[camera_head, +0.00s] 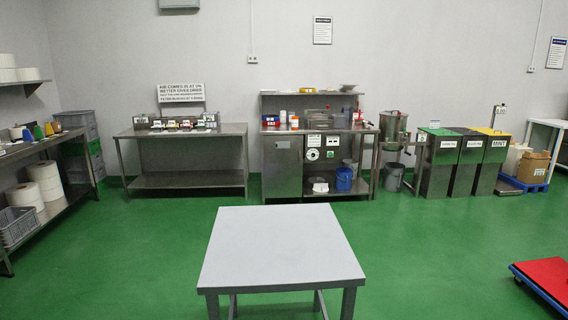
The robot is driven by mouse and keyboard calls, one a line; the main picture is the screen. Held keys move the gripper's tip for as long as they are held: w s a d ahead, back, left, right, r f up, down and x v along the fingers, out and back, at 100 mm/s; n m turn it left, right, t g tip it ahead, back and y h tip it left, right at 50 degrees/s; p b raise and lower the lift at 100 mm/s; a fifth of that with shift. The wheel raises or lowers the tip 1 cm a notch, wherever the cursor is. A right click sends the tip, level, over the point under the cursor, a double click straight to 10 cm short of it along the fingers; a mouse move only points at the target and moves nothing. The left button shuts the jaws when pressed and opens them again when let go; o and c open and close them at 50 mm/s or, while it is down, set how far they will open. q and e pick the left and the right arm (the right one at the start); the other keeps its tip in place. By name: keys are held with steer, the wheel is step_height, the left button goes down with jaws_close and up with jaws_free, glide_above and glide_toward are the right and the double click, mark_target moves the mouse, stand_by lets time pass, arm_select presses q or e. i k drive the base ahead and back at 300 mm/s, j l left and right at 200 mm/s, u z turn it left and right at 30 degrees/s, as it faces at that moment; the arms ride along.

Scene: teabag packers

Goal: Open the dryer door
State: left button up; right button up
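A steel cabinet with a closed flat front (282,168) stands under the left end of the middle workbench by the far wall. It may be the dryer, but no readable label in view confirms this. Beside it, a panel with a round white dial (312,155) and small controls is set under the benchtop. No handle on the cabinet is clear at this distance. Neither of my grippers is in view.
A bare grey table (283,245) stands directly ahead, between me and the workbench. Green floor is open on both sides. A shelf rack (50,150) lines the left; a red-topped cart (548,280) stands at the right. Several lidded bins (435,180) stand right of the workbench.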

mark_target(282, 162)
steer(key=i+l+z, duration=0.3)
steer(key=z, duration=0.15)
steer(key=i+l+z, duration=0.6)
steer(key=i+z, duration=0.3)
steer(key=i+l+z, duration=0.2)
steer(key=i+z, duration=0.5)
steer(key=i, duration=0.2)
steer(key=i+u, duration=0.4)
steer(key=i+l+u, duration=0.1)
steer(key=i+u, duration=0.35)
steer(key=i+j+u, duration=0.2)
steer(key=i+u, duration=0.2)
steer(key=i+j+u, duration=0.1)
steer(key=i+u, duration=0.65)
steer(key=i+l+u, duration=0.1)
steer(key=i, duration=1.85)
steer(key=i+j+u, duration=0.1)
steer(key=i+u, duration=0.25)
steer(key=i+l+u, duration=0.1)
steer(key=i+u, duration=0.25)
steer(key=i, duration=0.15)
steer(key=i+l+u, duration=0.15)
steer(key=i+u, duration=0.2)
steer(key=i+j+u, duration=0.1)
steer(key=i, duration=0.4)
steer(key=i+j+u, duration=0.15)
steer(key=i, duration=0.3)
